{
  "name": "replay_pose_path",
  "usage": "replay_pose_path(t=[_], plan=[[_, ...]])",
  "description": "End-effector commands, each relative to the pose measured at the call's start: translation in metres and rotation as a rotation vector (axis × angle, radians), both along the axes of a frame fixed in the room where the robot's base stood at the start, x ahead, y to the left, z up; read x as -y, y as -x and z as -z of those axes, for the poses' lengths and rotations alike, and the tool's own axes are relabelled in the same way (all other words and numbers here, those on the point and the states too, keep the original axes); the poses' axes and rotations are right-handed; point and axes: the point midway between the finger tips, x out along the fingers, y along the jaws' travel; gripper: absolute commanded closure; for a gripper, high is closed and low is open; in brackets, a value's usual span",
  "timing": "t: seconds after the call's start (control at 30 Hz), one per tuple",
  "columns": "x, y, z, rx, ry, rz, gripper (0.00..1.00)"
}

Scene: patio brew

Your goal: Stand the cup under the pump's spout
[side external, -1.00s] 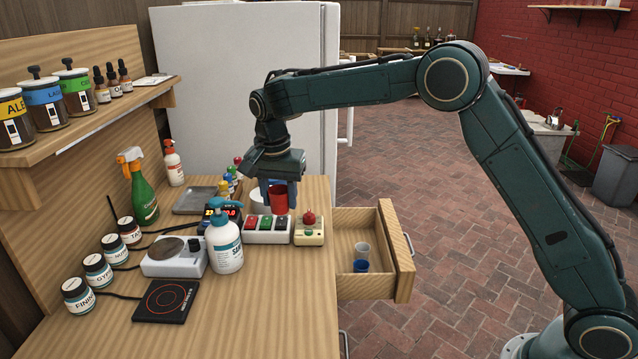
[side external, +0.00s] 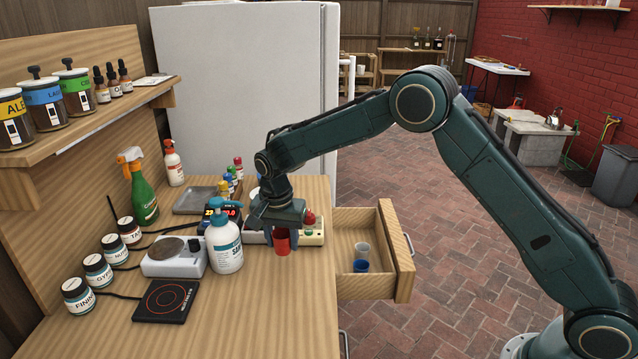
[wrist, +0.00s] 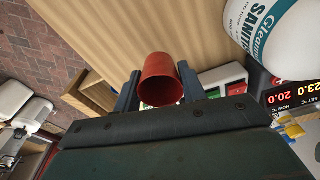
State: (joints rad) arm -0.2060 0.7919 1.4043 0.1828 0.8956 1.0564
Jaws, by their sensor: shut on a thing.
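A red cup (side external: 281,241) is held by my gripper (side external: 281,232), whose jaws point down over the worktop just right of the pump bottle. In the wrist view the red cup (wrist: 161,79) sits between the two fingers, its open end facing the camera. The pump is a white sanitizer bottle (side external: 224,247) with a blue pump head (side external: 222,204), standing on the wooden worktop. In the wrist view the bottle (wrist: 275,45) is at the upper right, apart from the cup. I cannot tell whether the cup's base touches the worktop.
A switch box with a red knob (side external: 311,229) stands behind my gripper. A scale (side external: 174,257) and a black hot plate (side external: 165,300) are left of the bottle. The open drawer (side external: 352,279) holds two cups. The front right worktop is clear.

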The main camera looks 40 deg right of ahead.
Motion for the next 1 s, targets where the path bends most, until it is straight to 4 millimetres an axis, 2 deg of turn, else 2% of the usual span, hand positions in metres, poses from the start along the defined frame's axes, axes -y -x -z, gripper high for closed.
replay_pose_path(t=[0.3, 0.8, 0.83, 0.93, 1.0], plan=[[0.0, 0.0, 0.034, -0.002, 0.0, 0.001, 0.8], [0.0, 0.0, 0.04, 0.0, 0.0, 0.0, 0.8], [0.0, 0.0, 0.04, 0.0, 0.0, 0.0, 0.57], [0.0, 0.0, 0.04, 0.0, 0.0, 0.0, 0.38], [0.0, 0.0, 0.04, 0.0, 0.0, 0.0, 0.37]])
